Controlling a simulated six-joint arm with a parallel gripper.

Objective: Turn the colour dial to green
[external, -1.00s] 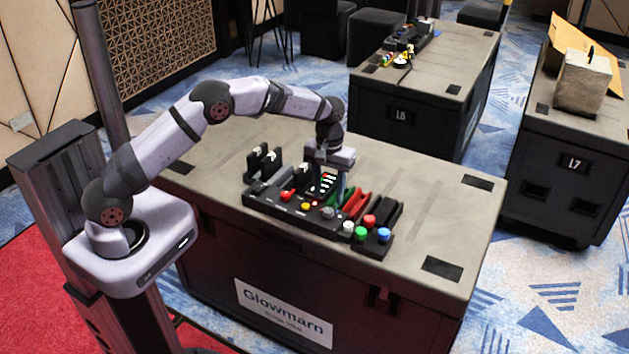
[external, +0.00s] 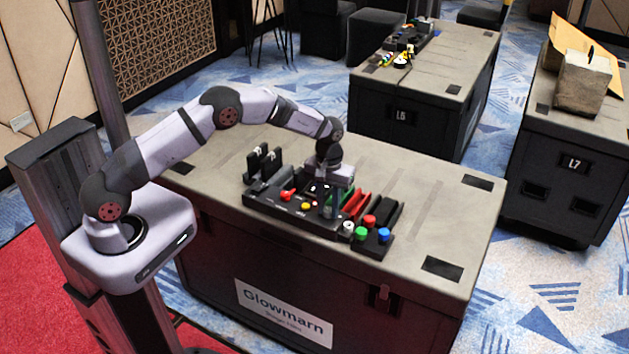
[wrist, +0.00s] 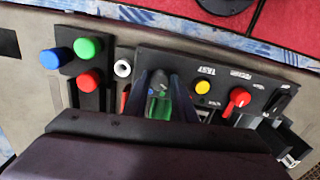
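My gripper (external: 334,212) is low over the front edge of the black control panel (external: 262,204), pointing down. In the wrist view its two dark fingers (wrist: 160,98) stand apart. A grey knob, seemingly the colour dial (wrist: 160,84), shows between their tips with a green patch just below it. I cannot tell whether the fingers touch the dial or whether the green belongs to it. In the external view the gripper hides the dial.
A yellow button (wrist: 203,88) and red-handled control (wrist: 238,99) are to the dial's right in the wrist view. A white button (wrist: 122,68) and green, blue and red buttons (wrist: 88,47) are to its left. Red trays (external: 356,204) stand behind. The case top (external: 440,225) is clear at right.

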